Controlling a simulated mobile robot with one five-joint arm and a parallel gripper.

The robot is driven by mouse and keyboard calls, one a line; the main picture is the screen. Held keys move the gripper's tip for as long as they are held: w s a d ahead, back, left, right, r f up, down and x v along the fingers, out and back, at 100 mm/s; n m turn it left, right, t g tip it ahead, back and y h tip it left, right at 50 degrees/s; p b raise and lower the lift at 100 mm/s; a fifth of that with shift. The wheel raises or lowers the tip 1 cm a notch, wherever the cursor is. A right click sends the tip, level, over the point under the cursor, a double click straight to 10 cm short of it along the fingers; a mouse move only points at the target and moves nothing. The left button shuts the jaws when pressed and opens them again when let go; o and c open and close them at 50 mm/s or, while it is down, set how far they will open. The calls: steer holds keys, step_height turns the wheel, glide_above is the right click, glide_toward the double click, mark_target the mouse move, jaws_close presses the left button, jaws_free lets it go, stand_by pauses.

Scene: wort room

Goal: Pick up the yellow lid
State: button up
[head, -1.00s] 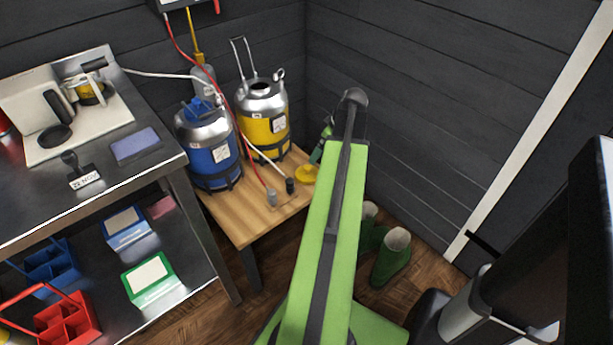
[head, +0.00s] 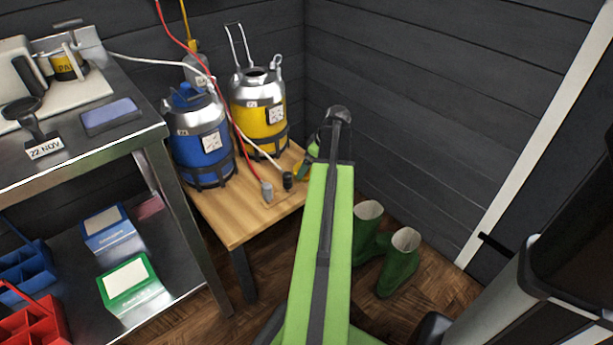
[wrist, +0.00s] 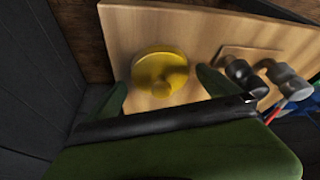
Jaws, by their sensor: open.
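The yellow lid (wrist: 160,70) lies on the wooden table (wrist: 197,35), a round disc with a small knob, seen in the wrist view. My gripper (wrist: 162,95) is open, with one green finger on each side of the lid's near part. The fingers are close to the lid, and nothing is held. I cannot tell how far above the table the fingertips are. My gripper (head: 311,153) is partly hidden by my arm in the head view.
Grey and black hose connectors (wrist: 244,76) sit right of the lid. A blue keg (head: 199,143) and a yellow keg (head: 258,121) stand on the table with hoses. Green boots (head: 400,263) stand on the floor at right. The dark wall is close behind.

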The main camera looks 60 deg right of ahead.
steer(key=shift+b+x, duration=0.35)
steer(key=shift+x, duration=0.75)
steer(key=shift+s+r, duration=0.1)
steer(key=shift+r, duration=0.05)
steer(key=c, duration=1.4)
steer(key=shift+r, duration=0.1)
